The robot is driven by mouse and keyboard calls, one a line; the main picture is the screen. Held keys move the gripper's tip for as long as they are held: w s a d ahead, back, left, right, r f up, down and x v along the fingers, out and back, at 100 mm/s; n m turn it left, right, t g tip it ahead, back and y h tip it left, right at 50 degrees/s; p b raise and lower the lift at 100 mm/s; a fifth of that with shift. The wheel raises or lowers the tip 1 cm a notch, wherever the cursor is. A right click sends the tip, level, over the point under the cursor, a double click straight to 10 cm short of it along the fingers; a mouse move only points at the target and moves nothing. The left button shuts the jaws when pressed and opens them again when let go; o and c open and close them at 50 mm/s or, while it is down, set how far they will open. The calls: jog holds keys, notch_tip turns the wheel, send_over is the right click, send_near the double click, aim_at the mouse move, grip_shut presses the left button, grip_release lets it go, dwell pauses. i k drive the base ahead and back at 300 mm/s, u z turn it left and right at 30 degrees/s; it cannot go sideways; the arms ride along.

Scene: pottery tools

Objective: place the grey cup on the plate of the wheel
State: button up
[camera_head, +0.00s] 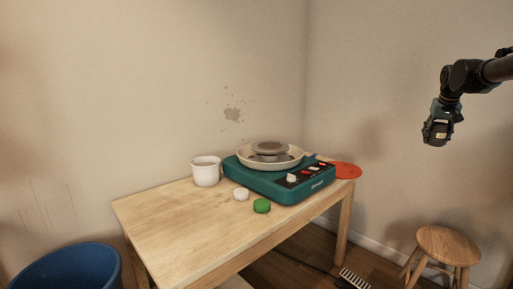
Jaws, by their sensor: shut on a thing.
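A pale, whitish-grey cup (206,172) stands upright on the left part of the table, beside the wheel and apart from its basin. The teal pottery wheel (281,188) stands at the back right of the table. Its round grey-brown plate (269,148) sits in the middle of a cream basin (291,162), and no cup shows on it. My gripper (437,138) hangs in the air at the upper right, well away from the cup and wheel. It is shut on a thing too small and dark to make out.
On the wooden table (180,220) lie a white piece (241,194), a green piece (261,206) and a red disc (346,170). A wooden stool (448,243) stands lower right, and a blue bucket (68,272) lower left. The table's front left is clear.

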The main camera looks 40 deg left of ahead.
aim_at(270, 145)
jog(key=u, duration=0.4)
jog(key=i, duration=0.75)
jog(key=u, duration=0.9)
jog(key=i, duration=0.5)
jog(key=u, duration=0.3)
